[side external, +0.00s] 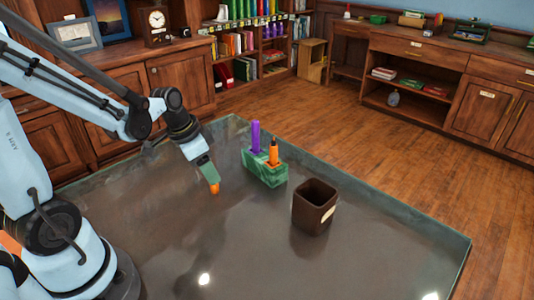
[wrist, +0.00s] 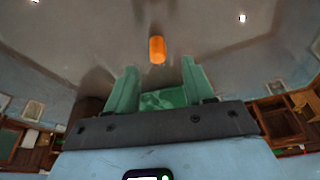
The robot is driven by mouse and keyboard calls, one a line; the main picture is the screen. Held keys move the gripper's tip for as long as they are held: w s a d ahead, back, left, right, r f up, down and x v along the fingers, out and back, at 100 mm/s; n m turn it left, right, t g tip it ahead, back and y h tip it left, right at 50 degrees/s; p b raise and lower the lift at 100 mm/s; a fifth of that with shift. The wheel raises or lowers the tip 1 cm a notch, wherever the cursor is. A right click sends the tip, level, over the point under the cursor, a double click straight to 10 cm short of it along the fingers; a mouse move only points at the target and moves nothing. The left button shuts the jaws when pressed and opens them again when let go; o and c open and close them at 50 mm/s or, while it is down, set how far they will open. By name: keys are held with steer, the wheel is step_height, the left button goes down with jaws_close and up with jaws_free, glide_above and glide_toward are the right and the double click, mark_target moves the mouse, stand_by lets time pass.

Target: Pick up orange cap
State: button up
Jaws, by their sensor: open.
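The orange cap (side external: 214,188) is a small orange cylinder on the grey glass-edged table, just below my gripper (side external: 210,178) in the side view. In the wrist view the orange cap (wrist: 157,50) shows just beyond the fingertips, roughly centred between them and not held. My gripper (wrist: 159,77) has its two green fingers spread apart and empty. A green marbled holder (side external: 265,174) stands right of the gripper, with an upright purple marker (side external: 255,138) and an orange marker (side external: 274,154) with a dark tip in it.
A dark brown square cup (side external: 315,205) stands open on the table, right of the holder. The front and left of the table top are clear. Wooden bookcases and cabinets (side external: 180,82) stand around the room, away from the table.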

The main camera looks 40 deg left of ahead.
steer(key=shift+x, duration=2.45)
steer(key=shift+s, duration=0.1)
jaws_close()
